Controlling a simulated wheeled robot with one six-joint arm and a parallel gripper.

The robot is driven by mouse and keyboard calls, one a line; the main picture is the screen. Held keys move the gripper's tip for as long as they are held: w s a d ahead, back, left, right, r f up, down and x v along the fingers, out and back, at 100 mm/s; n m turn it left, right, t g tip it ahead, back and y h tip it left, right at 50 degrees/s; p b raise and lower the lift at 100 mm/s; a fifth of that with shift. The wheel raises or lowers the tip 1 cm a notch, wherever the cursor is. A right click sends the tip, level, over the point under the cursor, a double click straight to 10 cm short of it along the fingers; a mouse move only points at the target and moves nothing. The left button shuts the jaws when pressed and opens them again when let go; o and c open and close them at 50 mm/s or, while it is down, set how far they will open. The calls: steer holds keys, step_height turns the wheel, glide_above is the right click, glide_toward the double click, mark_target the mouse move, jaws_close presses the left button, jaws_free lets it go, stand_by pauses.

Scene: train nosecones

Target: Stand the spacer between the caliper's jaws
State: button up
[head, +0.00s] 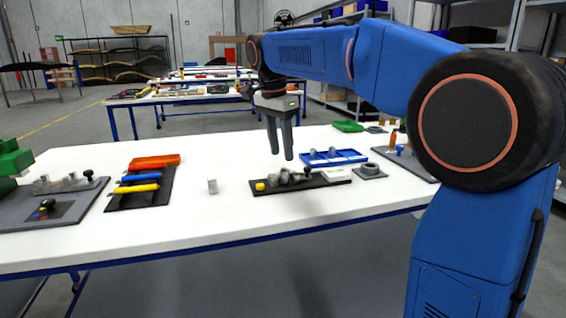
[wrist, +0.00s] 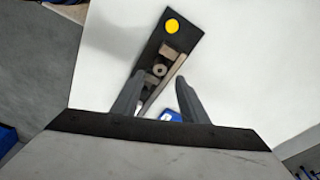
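The caliper fixture is a dark narrow board (head: 318,183) with grey metal blocks along it and a yellow knob (head: 260,186) at its left end. The wrist view shows the same board (wrist: 185,35) running diagonally, with the yellow knob (wrist: 172,26) at its far end. A small round grey piece with a hole (wrist: 159,70) sits among the blocks; I cannot tell whether it is the spacer. A small light-grey piece (head: 212,186) stands alone on the white table left of the board and may be the spacer. My gripper (head: 280,157) is open and empty above the board, fingers pointing down.
A blue tray (head: 345,156) lies behind the board, and a grey block with a ring (head: 370,171) sits to its right. A dark rack with yellow, blue and orange handles (head: 140,188) stands at left. The white tabletop (head: 225,230) is clear in front.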

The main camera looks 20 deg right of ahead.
steer(key=r, duration=0.5)
steer(key=shift+s+a+r, duration=0.2)
steer(key=shift+a+r, duration=0.1)
steer(key=shift+a, duration=0.1)
steer(key=s+d+f+n, duration=0.2)
steer(key=s+f, duration=0.1)
steer(key=s, duration=0.2)
steer(key=s+d+f+n+t, duration=0.1)
steer(key=s+d+f+n, duration=0.1)
steer(key=s, duration=0.4)
steer(key=s+d+f+n+y, duration=0.1)
steer(key=s+d+f+n, duration=0.1)
steer(key=s+f, duration=0.2)
steer(key=shift+s+d+f+n+t, duration=0.1)
steer(key=shift+s+f+n+t, duration=0.1)
steer(key=shift+s, duration=0.15)
steer(key=shift+s+d+f+n+t, duration=0.1)
steer(key=shift+s+n+t, duration=0.1)
steer(key=shift+s, duration=0.15)
steer(key=s+d+f+n+t, duration=0.2)
steer(key=s+f+n, duration=0.4)
steer(key=s+f, duration=1)
steer(key=shift+d+f+n+y, duration=0.3)
steer(key=shift+f+n, duration=0.1)
steer(key=shift+f, duration=0.8)
